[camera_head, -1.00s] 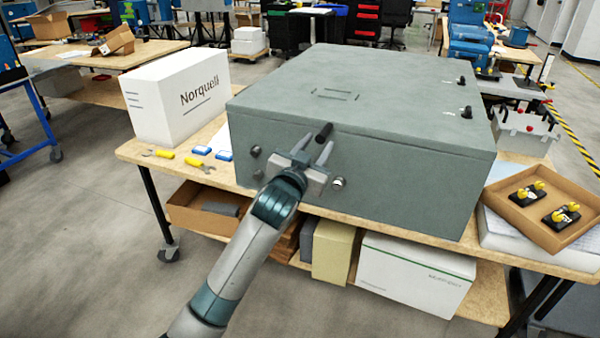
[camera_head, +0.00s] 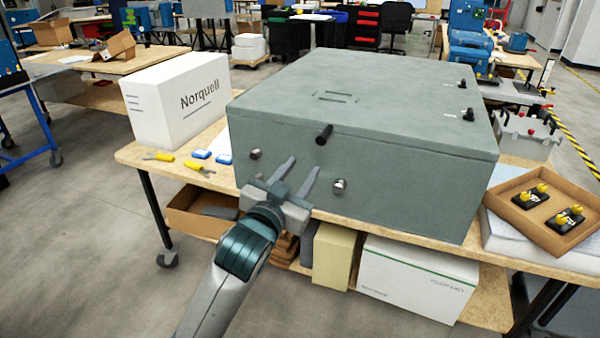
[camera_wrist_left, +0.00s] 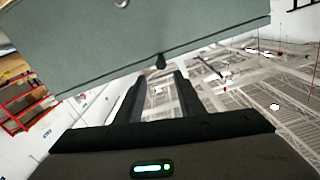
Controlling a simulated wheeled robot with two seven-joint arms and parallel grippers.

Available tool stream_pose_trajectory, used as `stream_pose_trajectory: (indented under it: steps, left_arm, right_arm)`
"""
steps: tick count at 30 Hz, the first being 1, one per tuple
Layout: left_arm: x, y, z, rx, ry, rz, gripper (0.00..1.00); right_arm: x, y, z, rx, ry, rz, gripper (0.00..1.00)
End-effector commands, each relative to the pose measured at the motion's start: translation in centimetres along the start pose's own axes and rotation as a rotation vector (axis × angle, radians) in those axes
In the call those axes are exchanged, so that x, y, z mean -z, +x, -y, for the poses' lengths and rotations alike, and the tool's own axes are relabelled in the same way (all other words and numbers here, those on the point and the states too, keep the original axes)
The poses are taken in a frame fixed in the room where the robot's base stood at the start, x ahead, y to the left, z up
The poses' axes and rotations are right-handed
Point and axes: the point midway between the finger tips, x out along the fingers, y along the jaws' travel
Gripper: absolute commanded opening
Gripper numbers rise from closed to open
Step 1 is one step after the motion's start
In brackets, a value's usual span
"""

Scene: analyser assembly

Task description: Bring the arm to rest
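My left gripper (camera_head: 300,175) is in front of the grey analyser cabinet (camera_head: 420,185), low on its front face. Its two fingers are apart, with nothing between them. A black handle (camera_head: 324,134) sticks out at the cabinet's top front edge, above the fingertips. In the left wrist view the open fingers (camera_wrist_left: 158,82) point toward the cabinet (camera_wrist_left: 150,40) and a dark knob-like part (camera_wrist_left: 161,62) shows just beyond them. My right gripper is not in view.
The cabinet stands on a wooden workbench (camera_head: 140,156). A white Norquell box (camera_head: 160,105) and yellow-handled tools (camera_head: 195,165) are left of it. A cardboard tray (camera_head: 500,222) with black and yellow parts is on the right. Boxes fill the lower shelf. Open floor (camera_head: 80,230) lies to the left.

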Motion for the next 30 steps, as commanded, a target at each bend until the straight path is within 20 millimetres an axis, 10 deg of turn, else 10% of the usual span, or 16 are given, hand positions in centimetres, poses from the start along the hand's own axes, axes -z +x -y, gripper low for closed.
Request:
stream_pose_trajectory:
  steps: [8,13,22,30]
  left_arm:
    - [-1.0,0.2,-0.1,0.0,-0.004,0.013,0.35]
    - [-5.6,1.0,-0.3,-0.003,-0.019,0.068,0.35]
    - [-22.4,0.6,-1.9,-0.011,-0.076,0.253,0.35]
    - [-38.6,-4.7,-4.5,-0.016,-0.131,0.425,0.35]
  right_arm:
    - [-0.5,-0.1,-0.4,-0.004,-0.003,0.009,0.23]
    - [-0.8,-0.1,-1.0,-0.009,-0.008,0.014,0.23]
    - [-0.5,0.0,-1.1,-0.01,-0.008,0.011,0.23]
    - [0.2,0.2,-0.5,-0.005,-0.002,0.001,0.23]
